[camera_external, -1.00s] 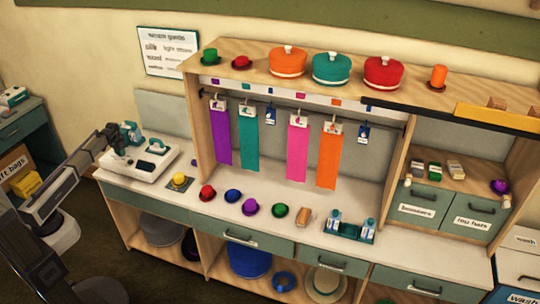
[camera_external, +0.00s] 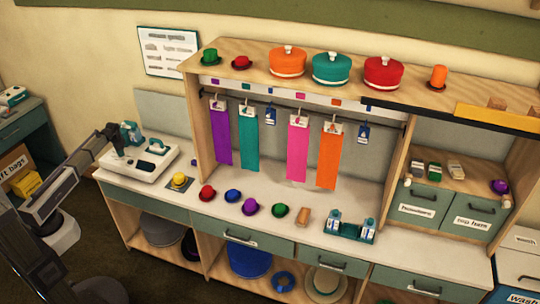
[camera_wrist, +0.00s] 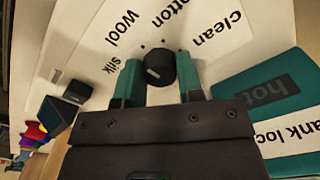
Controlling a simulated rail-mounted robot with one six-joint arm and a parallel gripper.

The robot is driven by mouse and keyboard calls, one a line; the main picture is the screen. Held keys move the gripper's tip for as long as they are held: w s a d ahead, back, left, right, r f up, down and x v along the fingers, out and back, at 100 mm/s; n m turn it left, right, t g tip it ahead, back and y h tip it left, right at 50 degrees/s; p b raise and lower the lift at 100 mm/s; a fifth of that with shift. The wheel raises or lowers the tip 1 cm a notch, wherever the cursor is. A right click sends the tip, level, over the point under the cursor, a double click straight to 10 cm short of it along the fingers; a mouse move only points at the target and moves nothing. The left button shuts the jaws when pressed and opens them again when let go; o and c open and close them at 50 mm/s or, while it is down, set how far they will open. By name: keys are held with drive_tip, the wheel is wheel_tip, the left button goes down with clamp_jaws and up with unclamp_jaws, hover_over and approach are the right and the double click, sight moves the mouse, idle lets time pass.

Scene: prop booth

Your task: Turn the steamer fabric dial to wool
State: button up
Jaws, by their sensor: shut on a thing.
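The white steamer (camera_external: 125,164) sits at the left end of the counter, with my gripper (camera_external: 122,141) over it. In the wrist view its top (camera_wrist: 215,60) carries the words silk, Wool, cotton and clean around a small black dial (camera_wrist: 160,68). My gripper (camera_wrist: 158,82) is shut on the dial, one teal finger on each side. A pale mark shows on the left part of the dial's face, on the side of silk and Wool; I cannot tell exactly which word it points to.
A wooden shelf unit (camera_external: 203,130) rises to the right.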

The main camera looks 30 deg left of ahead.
drive_tip(key=o, duration=0.9)
wheel_tip(320, 180, up, 11)
drive_tip(key=p, duration=1)
drive_tip(key=shift+f+p, duration=0.1)
drive_tip(key=shift+p, duration=0.3)
